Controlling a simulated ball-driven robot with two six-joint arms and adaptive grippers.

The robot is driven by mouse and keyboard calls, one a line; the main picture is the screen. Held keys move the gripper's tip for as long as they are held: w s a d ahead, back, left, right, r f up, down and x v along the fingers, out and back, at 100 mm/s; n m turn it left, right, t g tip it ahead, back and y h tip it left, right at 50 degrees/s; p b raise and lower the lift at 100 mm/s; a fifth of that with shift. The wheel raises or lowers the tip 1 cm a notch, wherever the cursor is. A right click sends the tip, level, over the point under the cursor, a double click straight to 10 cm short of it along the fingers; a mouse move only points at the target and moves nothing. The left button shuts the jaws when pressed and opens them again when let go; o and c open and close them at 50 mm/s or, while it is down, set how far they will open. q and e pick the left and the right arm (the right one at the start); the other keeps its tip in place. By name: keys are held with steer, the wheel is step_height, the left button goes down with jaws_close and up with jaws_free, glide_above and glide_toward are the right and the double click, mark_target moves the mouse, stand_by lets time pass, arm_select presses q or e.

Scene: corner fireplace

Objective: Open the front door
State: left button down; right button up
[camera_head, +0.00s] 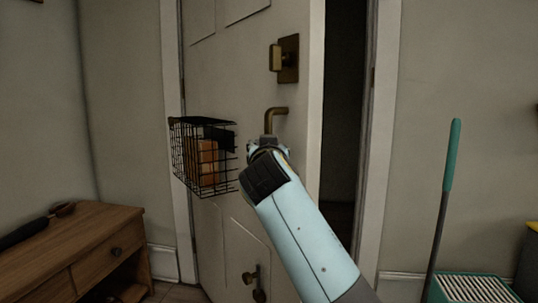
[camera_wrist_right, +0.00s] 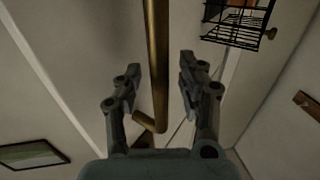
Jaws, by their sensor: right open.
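The pale front door (camera_head: 228,80) stands ajar, with a dark gap along its right edge. Its brass lever handle (camera_head: 277,111) is on the right side, below a brass lock plate with a knob (camera_head: 283,58). A second brass fitting (camera_head: 255,283) sits low on the door. My right gripper (camera_head: 266,149) is just below the lever, its fingers partly hidden by my wrist. In the right wrist view, the gripper (camera_wrist_right: 161,65) is open, and the brass handle bar (camera_wrist_right: 156,70) shows between its two fingers. Contact is not visible. My left gripper is not in view.
A black wire basket (camera_head: 186,166) holding orange-brown items hangs on the door, left of my gripper. A wooden cabinet (camera_head: 75,251) stands at left. A teal-handled mop (camera_head: 450,160) and a teal bucket (camera_head: 475,287) stand at right. The doorway gap (camera_head: 343,110) is dark.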

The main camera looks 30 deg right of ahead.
step_height(320, 180, up, 9)
steer(key=shift+r, duration=0.1)
stand_by(0.7)
